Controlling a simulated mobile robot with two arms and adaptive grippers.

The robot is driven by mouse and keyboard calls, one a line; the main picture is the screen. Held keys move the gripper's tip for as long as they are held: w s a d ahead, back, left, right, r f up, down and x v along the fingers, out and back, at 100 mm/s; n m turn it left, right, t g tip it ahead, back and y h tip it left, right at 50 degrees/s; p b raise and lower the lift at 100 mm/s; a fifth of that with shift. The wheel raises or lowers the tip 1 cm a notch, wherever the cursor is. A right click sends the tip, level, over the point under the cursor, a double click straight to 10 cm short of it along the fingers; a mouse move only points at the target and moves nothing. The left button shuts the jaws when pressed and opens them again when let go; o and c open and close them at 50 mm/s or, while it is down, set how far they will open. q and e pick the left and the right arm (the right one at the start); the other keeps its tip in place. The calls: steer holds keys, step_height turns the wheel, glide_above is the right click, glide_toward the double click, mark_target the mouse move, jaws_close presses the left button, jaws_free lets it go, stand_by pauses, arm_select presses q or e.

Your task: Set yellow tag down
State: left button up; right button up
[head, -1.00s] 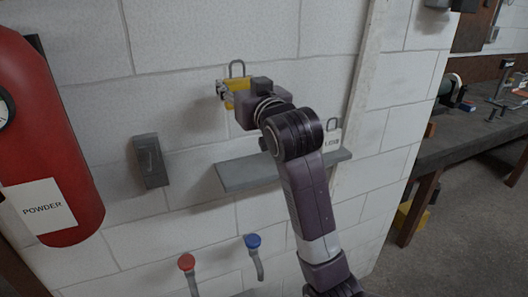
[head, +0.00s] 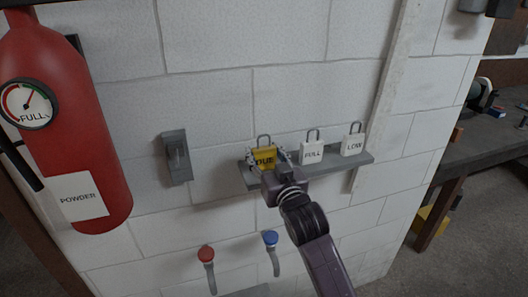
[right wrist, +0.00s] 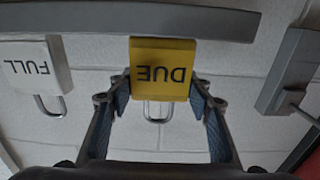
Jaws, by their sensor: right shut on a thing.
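The yellow tag (head: 264,155), lettered DUE with a grey shackle on top, is upright at the left end of the grey shelf (head: 318,172). My right gripper (head: 267,161) is shut on it, one finger at each side. In the right wrist view, which is upside down, the tag (right wrist: 163,72) sits between the two fingers. Its base meets the shelf edge (right wrist: 90,20) there; I cannot tell whether it bears fully on the shelf. My left gripper is out of view.
A white FULL tag (head: 312,151) and a white LOW tag (head: 353,142) stand on the shelf to the right. A grey switch box (head: 177,157) is on the wall to the left. A red extinguisher (head: 85,125) hangs further left. Red (head: 206,254) and blue (head: 270,238) knobs are below.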

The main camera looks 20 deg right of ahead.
steer(key=shift+f, duration=0.15)
steer(key=o, duration=1.2)
steer(key=shift+c, duration=0.2)
